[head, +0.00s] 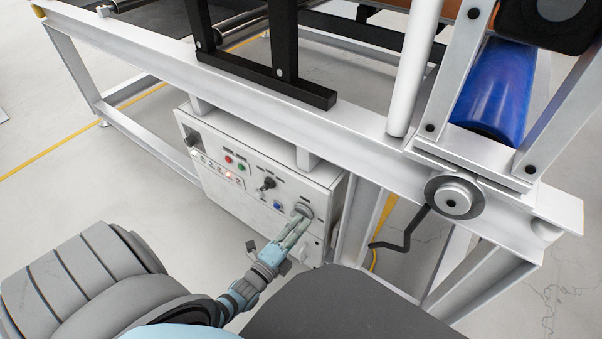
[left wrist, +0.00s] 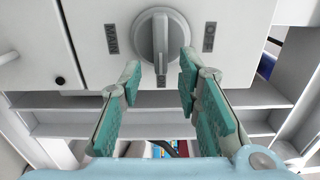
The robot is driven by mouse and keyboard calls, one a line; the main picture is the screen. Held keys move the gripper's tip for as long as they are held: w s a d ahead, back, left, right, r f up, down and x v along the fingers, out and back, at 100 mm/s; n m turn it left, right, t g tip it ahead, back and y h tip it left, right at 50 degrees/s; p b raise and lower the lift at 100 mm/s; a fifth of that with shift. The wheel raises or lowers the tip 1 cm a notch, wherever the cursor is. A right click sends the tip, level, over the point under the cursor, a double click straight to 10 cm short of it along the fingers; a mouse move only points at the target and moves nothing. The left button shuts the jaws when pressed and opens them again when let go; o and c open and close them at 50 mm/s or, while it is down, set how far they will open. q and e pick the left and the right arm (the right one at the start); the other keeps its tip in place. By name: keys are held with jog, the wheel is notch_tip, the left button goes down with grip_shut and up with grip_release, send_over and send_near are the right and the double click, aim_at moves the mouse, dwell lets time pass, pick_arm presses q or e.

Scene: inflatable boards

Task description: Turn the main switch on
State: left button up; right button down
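The main switch (left wrist: 160,38) is a round grey knob with a raised bar on the white control box (head: 222,187). The OFF label (left wrist: 209,37) is to the right and the MAIN label (left wrist: 111,39) to the left. My left gripper (left wrist: 160,75) is open, its teal-padded fingers on either side of the bar's lower end with gaps visible. In the head view my left gripper (head: 296,231) reaches the switch (head: 303,210) and partly covers it. My right gripper is not in view.
The box hangs under a white steel frame (head: 240,92). A blue roller (head: 494,88) is at upper right.

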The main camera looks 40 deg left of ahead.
pick_arm(q)
jog(key=s, duration=1.1)
jog(key=shift+d, duration=0.1)
